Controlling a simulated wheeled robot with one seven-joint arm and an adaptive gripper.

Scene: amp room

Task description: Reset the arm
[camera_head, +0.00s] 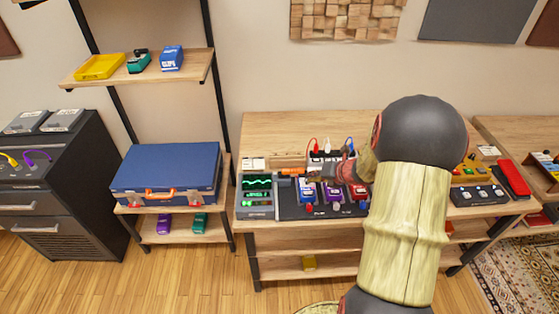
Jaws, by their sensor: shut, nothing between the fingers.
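My arm reaches over the right half of the wooden bench (290,130) and covers part of it. My gripper (314,173) is small in the view, over the pedals near the middle of the bench. It is shut with nothing seen in it. A blue pedal (307,194), a purple pedal (333,194) and a red pedal (357,192) stand in a row on a dark board (290,211) just below and right of the gripper. I cannot tell whether the gripper touches anything.
A device with green screens (257,197) stands left of the board. A blue case (165,172) lies on the shelf unit at left. A yellow tray (99,66) and small pedals sit on the upper shelf. A red-topped item (512,179) is at right. Wooden floor (180,265) in front is clear.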

